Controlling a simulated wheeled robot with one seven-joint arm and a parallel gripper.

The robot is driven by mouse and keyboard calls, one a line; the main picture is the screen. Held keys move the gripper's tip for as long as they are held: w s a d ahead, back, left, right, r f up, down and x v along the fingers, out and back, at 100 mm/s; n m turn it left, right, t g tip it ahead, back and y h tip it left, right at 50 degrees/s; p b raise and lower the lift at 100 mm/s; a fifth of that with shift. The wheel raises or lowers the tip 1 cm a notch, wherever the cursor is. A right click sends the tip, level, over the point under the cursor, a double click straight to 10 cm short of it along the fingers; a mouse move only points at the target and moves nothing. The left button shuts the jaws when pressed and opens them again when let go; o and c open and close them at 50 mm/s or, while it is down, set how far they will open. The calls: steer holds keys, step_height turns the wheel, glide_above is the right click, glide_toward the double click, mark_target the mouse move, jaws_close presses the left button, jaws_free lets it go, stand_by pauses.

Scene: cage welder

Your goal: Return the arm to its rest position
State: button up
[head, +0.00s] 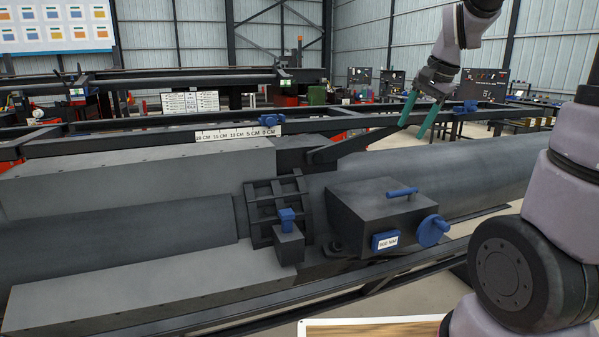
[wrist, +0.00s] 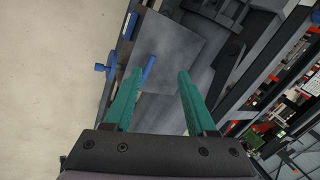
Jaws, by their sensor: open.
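My gripper (head: 419,115) hangs at the upper right in the head view, above the dark machine. Its two teal fingers are apart and nothing is between them. In the wrist view the fingers of my gripper (wrist: 158,90) spread open at the bottom of the picture. Beyond them lies a grey box (wrist: 170,55) with a blue handle (wrist: 148,70). In the head view this grey box (head: 375,210) sits on the machine, with a blue bar handle (head: 402,193) on top and a blue knob (head: 432,230) on its side. My gripper is apart from the box.
A long dark cylinder (head: 120,240) runs across the machine, with a ribbed clamp (head: 262,205) and a blue-topped block (head: 288,245) near the middle. A ruler plate (head: 237,133) is on the back rail. A wooden-topped surface (head: 375,328) shows at the bottom. Open floor (wrist: 45,90) shows at left in the wrist view.

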steer(key=s+a+r+n+t, duration=0.1)
steer(key=s+r+n, duration=0.1)
steer(key=s, duration=0.6)
steer(key=s+a+r+n+t, duration=0.2)
steer(key=s+r+n, duration=0.1)
steer(key=s, duration=0.6)
steer(key=shift+a+n, duration=0.3)
steer(key=shift+n, duration=0.2)
steer(key=shift+c, duration=0.6)
steer(key=shift+d, duration=0.1)
